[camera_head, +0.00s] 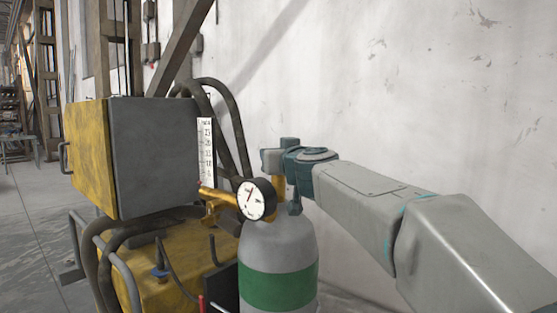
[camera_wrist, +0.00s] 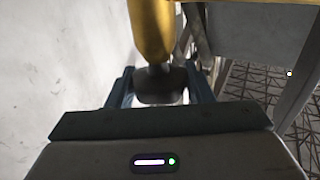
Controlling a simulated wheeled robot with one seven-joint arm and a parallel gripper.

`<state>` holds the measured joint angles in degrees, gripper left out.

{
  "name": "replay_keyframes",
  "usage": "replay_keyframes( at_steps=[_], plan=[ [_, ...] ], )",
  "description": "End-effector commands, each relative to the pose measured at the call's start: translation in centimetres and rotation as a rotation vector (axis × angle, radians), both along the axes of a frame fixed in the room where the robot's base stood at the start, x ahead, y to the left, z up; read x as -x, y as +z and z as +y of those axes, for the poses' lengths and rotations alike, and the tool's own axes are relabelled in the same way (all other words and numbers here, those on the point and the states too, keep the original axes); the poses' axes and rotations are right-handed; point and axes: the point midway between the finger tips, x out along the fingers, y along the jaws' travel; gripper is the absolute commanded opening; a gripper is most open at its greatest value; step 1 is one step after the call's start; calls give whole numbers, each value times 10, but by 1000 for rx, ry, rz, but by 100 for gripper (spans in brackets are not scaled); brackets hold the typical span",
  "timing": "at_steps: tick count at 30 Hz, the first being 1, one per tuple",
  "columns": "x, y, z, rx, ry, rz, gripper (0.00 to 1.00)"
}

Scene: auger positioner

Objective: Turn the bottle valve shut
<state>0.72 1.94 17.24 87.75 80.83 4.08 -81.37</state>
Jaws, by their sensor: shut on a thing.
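The gas bottle (camera_head: 266,240) stands upright in the head view, grey with a green band. A brass valve (camera_head: 278,187) rises from its top, with a round white gauge (camera_head: 257,199) at its left. My gripper (camera_head: 288,160) reaches in from the right at the top of the valve and hides part of it. In the wrist view, my gripper (camera_wrist: 160,88) is shut on the dark valve knob (camera_wrist: 159,86), a finger on each side. The brass valve body (camera_wrist: 151,28) extends beyond the knob. The knob's turn angle cannot be told.
A yellow and grey machine cabinet (camera_head: 150,155) with a white scale (camera_head: 206,152) stands left of the bottle. Black hoses (camera_head: 225,110) loop behind the valve. A pale wall (camera_head: 400,90) runs close behind. Open floor (camera_head: 30,230) lies at far left.

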Motion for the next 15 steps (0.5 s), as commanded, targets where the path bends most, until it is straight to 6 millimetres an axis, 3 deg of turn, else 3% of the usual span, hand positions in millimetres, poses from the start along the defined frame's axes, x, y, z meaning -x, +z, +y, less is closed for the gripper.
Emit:
replay_keyframes(
  at_steps=[15],
  plan=[
    [0,-3,0,0,-85,1,24]
  ],
)
